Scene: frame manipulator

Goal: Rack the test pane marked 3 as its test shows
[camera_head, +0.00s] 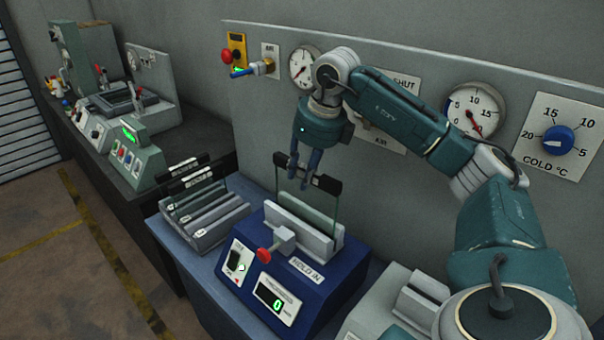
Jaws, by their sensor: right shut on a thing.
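A glass pane (325,206) with a black top bar (328,184) stands upright in the light grey clamp (333,243) of a blue tester (245,295). My right gripper (304,180) is above the clamp, pointing down and shut on the pane's top bar. The clamp hides the pane's lower part, and I cannot read its mark. The tester's green display (276,303) reads 0. A red knob (264,255) sits at its front, near a "HOLD IN" label. A grey slotted rack (207,236) stands left of the tester and holds dark-topped panes (185,187). My left gripper is not in view.
The back panel (385,175) carries gauges, an air valve (253,69) and a blue "COLD °C" dial (558,139). A grey-green device (133,160) and other equipment stand on the dark bench at left. The floor at lower left is clear.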

